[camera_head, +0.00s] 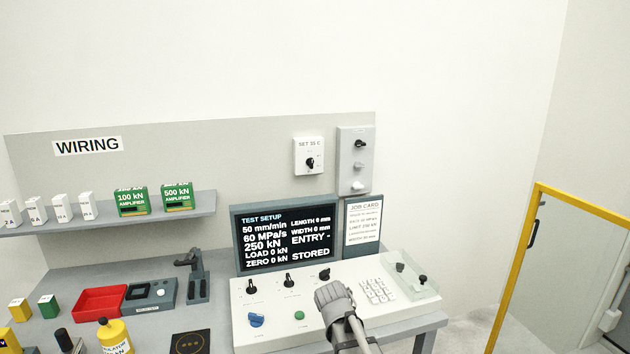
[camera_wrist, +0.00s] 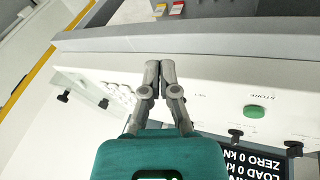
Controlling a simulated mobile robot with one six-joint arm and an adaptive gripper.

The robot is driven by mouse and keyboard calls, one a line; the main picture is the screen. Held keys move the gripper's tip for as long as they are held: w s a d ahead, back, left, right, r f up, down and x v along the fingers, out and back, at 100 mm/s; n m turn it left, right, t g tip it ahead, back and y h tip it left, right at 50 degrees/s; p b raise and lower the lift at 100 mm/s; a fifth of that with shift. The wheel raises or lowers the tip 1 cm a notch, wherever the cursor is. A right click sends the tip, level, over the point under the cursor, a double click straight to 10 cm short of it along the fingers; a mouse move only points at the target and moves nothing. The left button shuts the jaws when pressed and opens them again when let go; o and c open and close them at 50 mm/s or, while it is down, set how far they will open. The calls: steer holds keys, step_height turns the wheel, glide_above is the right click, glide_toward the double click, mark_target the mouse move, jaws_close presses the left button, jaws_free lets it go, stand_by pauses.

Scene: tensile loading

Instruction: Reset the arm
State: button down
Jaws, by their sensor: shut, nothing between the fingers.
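In the wrist view my gripper (camera_wrist: 160,75) has its two grey fingers together with nothing between them. It is over the white control panel (camera_wrist: 215,80), between the keypad (camera_wrist: 118,97) and the green button (camera_wrist: 255,111). I cannot tell its height above the panel or whether it touches. In the head view a grey part of my arm (camera_head: 337,303) reaches over the same panel (camera_head: 270,335), left of the keypad (camera_head: 377,291). The fingers cannot be made out there.
The screen (camera_head: 285,235) reads TEST SETUP, 250 kN and STORED, with a job card (camera_head: 362,222) beside it. A red tray (camera_head: 101,300) and a yellow bottle (camera_head: 113,336) are on the left bench. A yellow-framed guard (camera_head: 508,265) stands at right.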

steer(key=s+d+g+y, duration=0.1)
steer(key=s+d, duration=0.2)
steer(key=s, duration=0.4)
steer(key=s+d+f+g+y, duration=0.1)
steer(key=s+d+g+y, duration=0.1)
steer(key=s+d, duration=0.2)
steer(key=s, duration=0.3)
steer(key=shift+s+d+f+m+y, duration=0.2)
steer(key=shift+d+f+m+y, duration=0.1)
steer(key=shift+m, duration=0.1)
